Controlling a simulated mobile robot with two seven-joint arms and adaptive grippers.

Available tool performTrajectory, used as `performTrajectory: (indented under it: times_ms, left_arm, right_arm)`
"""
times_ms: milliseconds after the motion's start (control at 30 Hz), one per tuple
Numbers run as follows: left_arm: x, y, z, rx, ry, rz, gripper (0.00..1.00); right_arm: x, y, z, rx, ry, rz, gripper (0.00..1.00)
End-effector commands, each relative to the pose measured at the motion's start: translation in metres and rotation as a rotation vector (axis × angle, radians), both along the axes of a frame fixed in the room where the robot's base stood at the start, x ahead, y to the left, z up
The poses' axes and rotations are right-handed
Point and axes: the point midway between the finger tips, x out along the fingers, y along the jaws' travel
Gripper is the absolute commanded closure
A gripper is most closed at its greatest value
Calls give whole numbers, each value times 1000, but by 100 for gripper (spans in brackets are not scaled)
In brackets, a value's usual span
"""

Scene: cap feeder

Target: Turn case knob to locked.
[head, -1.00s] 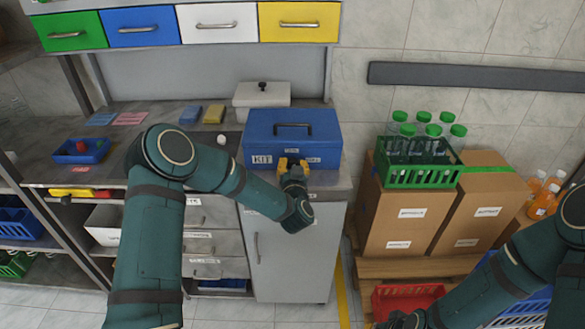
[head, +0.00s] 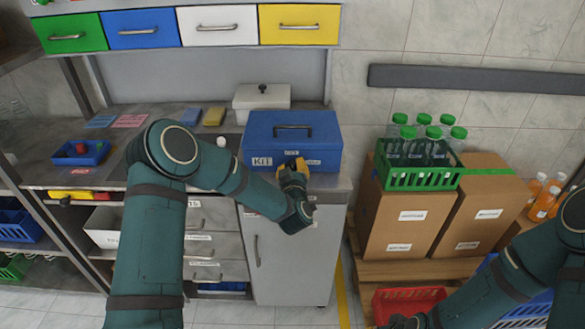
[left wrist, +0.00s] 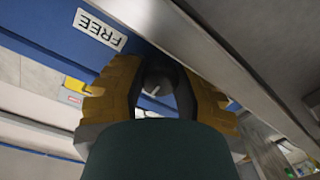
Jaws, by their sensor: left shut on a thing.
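The blue case (head: 270,130) stands on the right end of the grey worktop, its lid shut and dark handle on top. My left gripper (head: 293,166) is at its front face, and its yellow fingers hide the knob in the head view. In the left wrist view, the gripper (left wrist: 157,95) is shut on the dark round knob (left wrist: 158,82), with a yellow finger on each side. A white label reading FREE (left wrist: 101,31) is beside the fingers on the blue face. My right gripper (head: 405,321) shows only partly at the bottom edge; its fingers are unclear.
A white lidded box (head: 262,97) stands behind the case. A small blue tray (head: 95,157) is at the worktop's left. Cardboard boxes (head: 405,215) carry a green crate (head: 425,179) of bottles at the right. A red crate (head: 408,300) sits low in front.

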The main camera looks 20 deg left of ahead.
Motion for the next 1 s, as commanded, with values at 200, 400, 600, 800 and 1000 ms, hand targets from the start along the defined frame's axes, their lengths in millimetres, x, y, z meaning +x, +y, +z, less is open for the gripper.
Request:
performTrajectory:
  times_ms: [200,400,600,800,1000]
  left_arm:
    - [1,0,1,-14,-7,0,100]
    - [1,0,1,-14,-7,0,100]
    - [1,0,1,-15,-7,1,50]
    - [0,0,1,-14,-5,0,50]
    - [-9,-4,1,-15,-4,-2,50]
  right_arm:
    - [0,0,0,0,0,0,100]
    - [0,0,0,0,0,0,100]
    - [0,0,0,0,0,0,100]
    - [0,0,0,0,0,0,100]
    - [0,0,0,0,0,0,100]
